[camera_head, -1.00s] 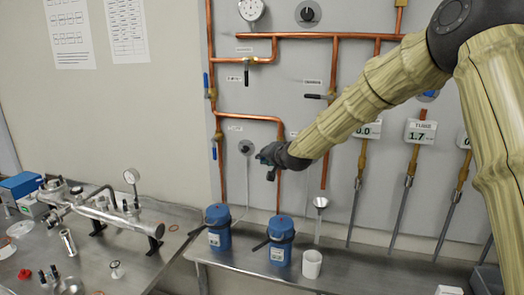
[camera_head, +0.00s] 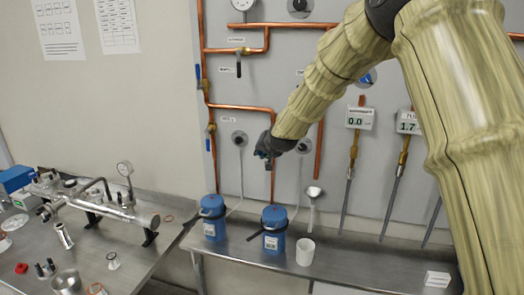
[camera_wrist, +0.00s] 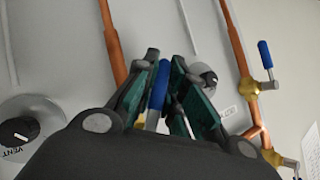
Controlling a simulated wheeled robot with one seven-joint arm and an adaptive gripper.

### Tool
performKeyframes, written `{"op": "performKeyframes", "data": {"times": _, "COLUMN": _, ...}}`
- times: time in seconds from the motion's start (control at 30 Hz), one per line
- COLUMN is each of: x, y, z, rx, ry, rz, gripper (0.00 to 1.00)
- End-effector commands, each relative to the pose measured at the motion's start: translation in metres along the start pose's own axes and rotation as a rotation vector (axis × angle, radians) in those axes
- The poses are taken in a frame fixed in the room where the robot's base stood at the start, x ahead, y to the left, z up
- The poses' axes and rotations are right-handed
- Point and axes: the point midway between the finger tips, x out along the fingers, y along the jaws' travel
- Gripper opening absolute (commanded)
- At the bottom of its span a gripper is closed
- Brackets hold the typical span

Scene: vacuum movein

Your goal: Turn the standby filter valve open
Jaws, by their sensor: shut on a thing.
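My gripper (camera_head: 267,152) is at the right-hand copper drop pipe above the second blue filter canister (camera_head: 275,230). In the wrist view my gripper (camera_wrist: 168,85) is shut on a blue valve handle (camera_wrist: 159,84), which lies between the green-padded fingers beside a copper pipe (camera_wrist: 113,42). In the head view this valve is hidden behind my gripper. I cannot tell the valve's exact turn angle. A similar blue-handled valve (camera_head: 210,135) sits on the left-hand pipe, above the first blue canister (camera_head: 213,218); its blue handle (camera_wrist: 265,54) also shows in the wrist view.
Round knobs on the panel flank my gripper in the wrist view: one marked VENT (camera_wrist: 25,130) and another (camera_wrist: 203,76). A white cup (camera_head: 305,252) stands on the metal shelf. A steel bench (camera_head: 110,255) with vacuum fittings is at left.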

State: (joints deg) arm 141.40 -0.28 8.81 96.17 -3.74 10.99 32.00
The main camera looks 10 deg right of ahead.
Motion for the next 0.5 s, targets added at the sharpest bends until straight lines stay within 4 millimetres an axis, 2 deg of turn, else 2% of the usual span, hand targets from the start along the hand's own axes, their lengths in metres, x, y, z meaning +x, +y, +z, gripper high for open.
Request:
{"op": "performKeyframes", "data": {"times": 0.17, "x": 0.0002, "y": 0.0006, "z": 0.0011, "rx": 0.001, "ry": -0.002, "rz": 0.001, "gripper": 0.00}}
{"op": "performKeyframes", "data": {"times": 0.2, "x": 0.0003, "y": 0.0006, "z": 0.0011, "rx": 0.001, "ry": -0.002, "rz": 0.001, "gripper": 0.14}}
{"op": "performKeyframes", "data": {"times": 0.3, "x": 0.0002, "y": 0.0005, "z": 0.0010, "rx": 0.001, "ry": -0.001, "rz": 0.000, "gripper": 0.32}}
{"op": "performKeyframes", "data": {"times": 0.33, "x": 0.0002, "y": 0.0005, "z": 0.0010, "rx": 0.001, "ry": -0.001, "rz": 0.000, "gripper": 0.35}}
{"op": "performKeyframes", "data": {"times": 0.5, "x": 0.0001, "y": 0.0004, "z": 0.0004, "rx": 0.001, "ry": 0.000, "rz": 0.000, "gripper": 0.35}}
